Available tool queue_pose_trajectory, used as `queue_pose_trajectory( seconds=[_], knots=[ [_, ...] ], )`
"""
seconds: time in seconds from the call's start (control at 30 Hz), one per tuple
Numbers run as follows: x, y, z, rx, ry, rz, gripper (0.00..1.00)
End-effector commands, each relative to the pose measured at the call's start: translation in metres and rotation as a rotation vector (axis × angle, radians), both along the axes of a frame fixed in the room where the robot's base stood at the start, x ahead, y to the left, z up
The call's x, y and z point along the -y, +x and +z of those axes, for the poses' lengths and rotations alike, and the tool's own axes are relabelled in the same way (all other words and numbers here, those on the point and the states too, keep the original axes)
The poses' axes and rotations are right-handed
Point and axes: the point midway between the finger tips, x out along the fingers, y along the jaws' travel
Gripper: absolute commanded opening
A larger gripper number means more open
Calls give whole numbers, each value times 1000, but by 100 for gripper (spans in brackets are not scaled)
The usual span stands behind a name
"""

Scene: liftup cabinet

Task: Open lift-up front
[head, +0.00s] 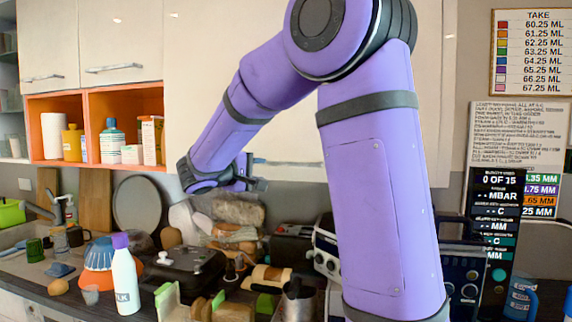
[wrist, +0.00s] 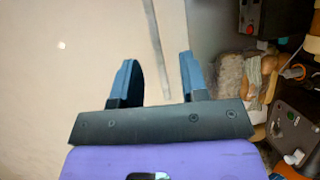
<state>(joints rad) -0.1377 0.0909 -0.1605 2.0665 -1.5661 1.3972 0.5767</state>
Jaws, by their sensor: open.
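The wide cream lift-up front (head: 225,62) hangs on the wall behind my arm and looks closed. It also fills the left of the wrist view (wrist: 60,60). A thin metal handle bar (wrist: 158,50) runs along its lower edge; a short stretch of it shows in the head view (head: 290,163), and my arm hides much of the rest. My gripper (head: 260,184) is at the front's lower edge. In the wrist view my gripper (wrist: 157,62) is open, with the bar appearing between its two dark blue fingers. I cannot tell whether they touch it.
Left of the front are smaller cream doors with handles (head: 115,68) above an orange open shelf (head: 98,98) holding bottles. Below, the crowded counter holds a milk bottle (head: 124,275), a dark pan (head: 137,203), bread (head: 238,210) and a black appliance (head: 185,265).

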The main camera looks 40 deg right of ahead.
Motion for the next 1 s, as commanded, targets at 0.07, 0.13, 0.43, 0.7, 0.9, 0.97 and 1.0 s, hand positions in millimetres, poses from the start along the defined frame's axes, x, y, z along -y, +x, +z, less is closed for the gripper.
queue_pose_trajectory(
  seconds=[0.07,0.13,0.43,0.7,0.9,0.97,1.0],
  knots=[
    [-1,11,2,1,-42,12,40],
    [1,15,3,5,-63,17,40],
    [36,21,3,6,-72,16,40],
    [82,27,2,5,-71,16,40],
    [101,31,2,6,-70,19,40],
    [104,31,2,6,-70,19,40],
    [105,31,2,6,-70,19,40]
  ],
)
